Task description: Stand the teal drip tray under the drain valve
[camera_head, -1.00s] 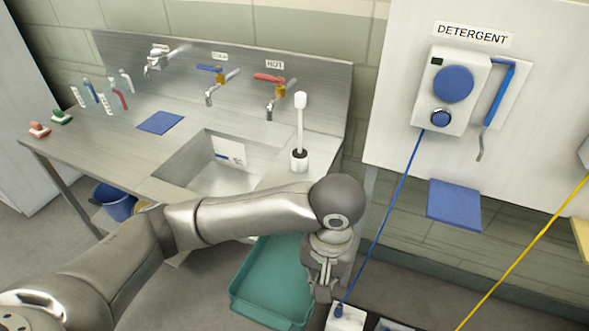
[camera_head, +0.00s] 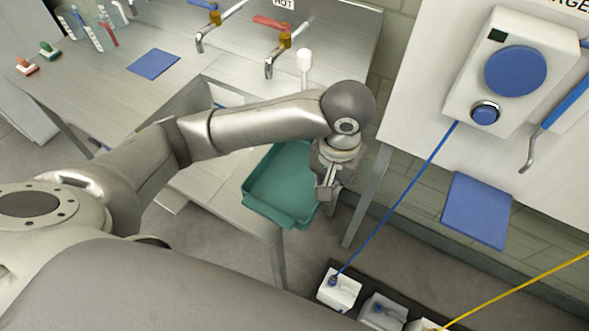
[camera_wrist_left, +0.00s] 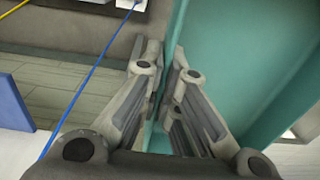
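The teal drip tray (camera_head: 281,175) is in front of the sink counter's right end in the head view, partly behind my left arm. My left gripper (camera_head: 327,192) is at the tray's right side. In the left wrist view its fingers (camera_wrist_left: 160,75) are on either side of the tray's thin teal wall (camera_wrist_left: 235,50) and close against it. Whether the tray touches the floor is hard to tell. I cannot make out a drain valve in any view. My right gripper is not in view.
The steel counter (camera_head: 100,105) and its legs are beside the tray. A blue hose (camera_head: 400,194) runs from the detergent dispenser (camera_head: 515,72) to a white container (camera_head: 340,288) in a dark floor rack. A blue panel (camera_head: 476,210) is at right.

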